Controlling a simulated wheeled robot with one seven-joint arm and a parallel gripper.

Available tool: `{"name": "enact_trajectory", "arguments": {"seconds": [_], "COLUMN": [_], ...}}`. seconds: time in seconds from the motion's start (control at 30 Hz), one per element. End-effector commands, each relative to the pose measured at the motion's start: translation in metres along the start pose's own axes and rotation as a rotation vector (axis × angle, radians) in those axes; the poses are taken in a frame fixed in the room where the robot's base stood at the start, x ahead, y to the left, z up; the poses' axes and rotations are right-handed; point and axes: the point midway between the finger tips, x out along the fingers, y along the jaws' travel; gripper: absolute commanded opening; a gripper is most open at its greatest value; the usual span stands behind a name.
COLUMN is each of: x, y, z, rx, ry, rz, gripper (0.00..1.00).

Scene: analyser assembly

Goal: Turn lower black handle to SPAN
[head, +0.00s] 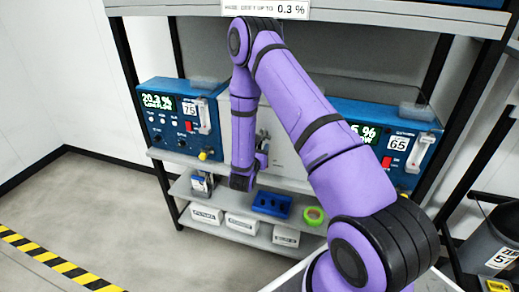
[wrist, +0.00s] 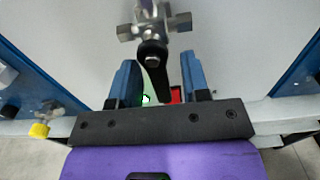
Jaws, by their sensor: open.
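In the wrist view, a black lever handle (wrist: 153,65) hangs down from a metal valve body (wrist: 148,18) on a pale panel (wrist: 225,40). My gripper (wrist: 160,66) is open, with one blue finger on each side of the handle's lower end. Gaps show on both sides, so I see no grip on it. In the head view, my gripper (head: 262,160) is at the pale panel (head: 287,145) between two blue analysers, and my arm hides much of it. No SPAN label is readable. I cannot tell whether another handle sits above.
A blue analyser (head: 180,120) stands left of the panel and another (head: 400,175) right. A yellow knob (wrist: 40,130) sits at lower left of the wrist view. Green (wrist: 146,99) and red (wrist: 176,94) patches show behind the fingers.

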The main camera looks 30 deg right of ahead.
Motion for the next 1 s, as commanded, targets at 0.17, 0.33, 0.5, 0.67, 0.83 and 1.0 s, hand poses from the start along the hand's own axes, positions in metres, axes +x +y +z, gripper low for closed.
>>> {"name": "enact_trajectory", "arguments": {"seconds": [0.17,0.33,0.5,0.67,0.83,1.0], "x": [-0.0002,-0.0003,-0.0005,-0.0009,-0.0013,-0.0013], "y": [0.0000,0.0000,-0.0001,-0.0007,-0.0032,-0.0070], "z": [0.0000,0.0000,0.0000,0.0001,0.0008,0.0018], "rx": [0.000,0.000,-0.008,-0.051,-0.147,-0.291], "ry": [0.000,0.000,0.000,0.000,-0.002,-0.003], "rz": [0.000,0.000,0.000,0.003,0.003,0.003], "gripper": [0.22,0.00,0.00,0.00,0.00,0.00]}}
